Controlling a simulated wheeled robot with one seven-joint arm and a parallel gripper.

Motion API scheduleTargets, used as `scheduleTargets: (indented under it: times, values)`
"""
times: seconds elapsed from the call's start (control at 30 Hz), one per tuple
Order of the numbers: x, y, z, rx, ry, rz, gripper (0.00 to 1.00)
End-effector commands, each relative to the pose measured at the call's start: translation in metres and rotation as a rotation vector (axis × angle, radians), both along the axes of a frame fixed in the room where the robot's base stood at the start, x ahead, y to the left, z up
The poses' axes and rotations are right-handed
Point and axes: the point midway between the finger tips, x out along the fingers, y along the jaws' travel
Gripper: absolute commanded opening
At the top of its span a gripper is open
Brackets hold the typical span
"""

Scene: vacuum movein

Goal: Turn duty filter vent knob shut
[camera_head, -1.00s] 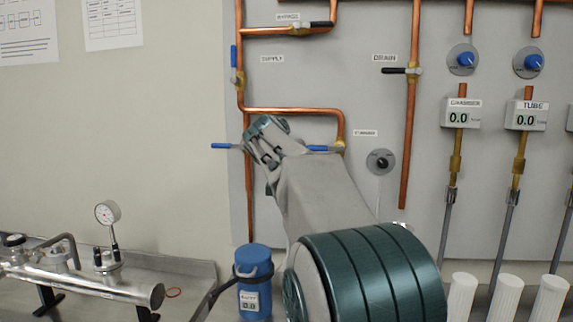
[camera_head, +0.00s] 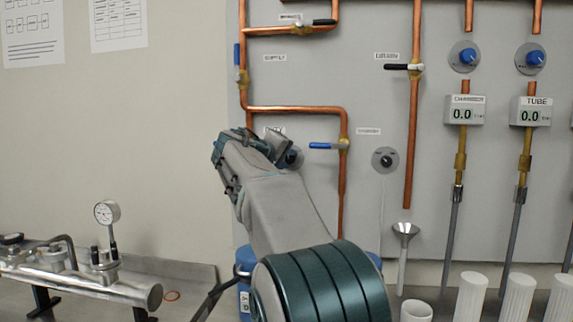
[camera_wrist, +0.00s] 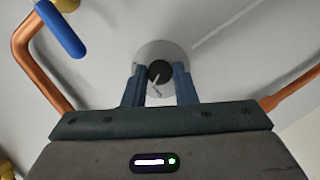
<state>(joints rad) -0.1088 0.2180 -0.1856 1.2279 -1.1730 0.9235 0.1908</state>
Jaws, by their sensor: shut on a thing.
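My gripper (camera_head: 262,146) is at the panel's lower left in the head view, seen mostly from behind, with its fingertips hidden. A small round knob on a grey dial plate (camera_head: 292,157) shows just right of it. In the wrist view my gripper (camera_wrist: 158,84) has one finger on each side of a dark knob (camera_wrist: 158,69) with a pale pointer mark, in front of a pale round plate (camera_wrist: 150,50). It is shut on this knob. The label above the knob is partly hidden and unreadable, so I cannot confirm it is the duty filter vent.
Copper pipe (camera_head: 343,200) and a blue-handled valve (camera_head: 325,146) lie right of my gripper; the blue handle (camera_wrist: 60,28) shows close by in the wrist view. Another knob (camera_head: 385,160) is farther right. A blue canister (camera_head: 246,258) is mostly hidden behind my arm. A funnel (camera_head: 404,235) stands lower right.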

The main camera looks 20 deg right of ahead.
Motion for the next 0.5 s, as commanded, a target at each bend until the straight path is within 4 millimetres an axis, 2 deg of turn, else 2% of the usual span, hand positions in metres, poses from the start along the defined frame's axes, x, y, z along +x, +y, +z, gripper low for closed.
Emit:
scheduleTargets:
  times: [0.2, 0.5]
  values:
    - [0.001, 0.0018, -0.0036, -0.141, 0.094, 0.003, 0.02]
    - [0.0009, 0.0017, -0.0034, -0.264, 0.177, 0.003, 0.02]
